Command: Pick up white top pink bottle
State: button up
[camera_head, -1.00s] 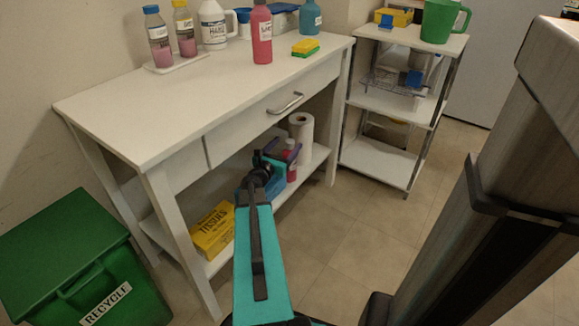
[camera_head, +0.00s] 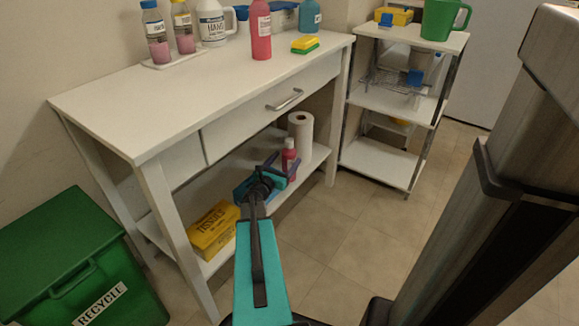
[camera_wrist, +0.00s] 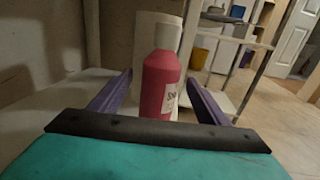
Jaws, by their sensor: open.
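A pink bottle (camera_head: 289,157) with a pale top stands upright on the lower shelf of the white table. It also shows in the wrist view (camera_wrist: 158,88), with a white label on its right side; its cap is hard to tell from the white roll behind. My gripper (camera_head: 283,163) is open, with its purple fingers low over the shelf. In the wrist view my gripper's fingers (camera_wrist: 160,82) lie left and right of the bottle, with gaps on both sides. The bottle's base is hidden by the gripper's dark edge.
A white paper roll (camera_head: 300,136) stands right behind the bottle. A yellow tissue box (camera_head: 214,231) lies on the shelf to the left. The drawer and tabletop (camera_head: 110,105) hang above. Another pink bottle (camera_head: 261,32) stands on top. Floor in front is clear.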

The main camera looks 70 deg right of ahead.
jog(key=shift+d+r, duration=0.15)
jog(key=shift+d, duration=0.2)
jog(key=shift+s+d, duration=0.1)
jog(key=d, duration=0.2)
jog(key=d+b, duration=0.1)
jog(key=d, duration=0.3)
jog(key=shift+s+b, duration=0.3)
jog(key=shift+b, duration=0.05)
dwell(0.4)
jog(key=c, duration=1.5)
jog(key=shift+r, duration=0.15)
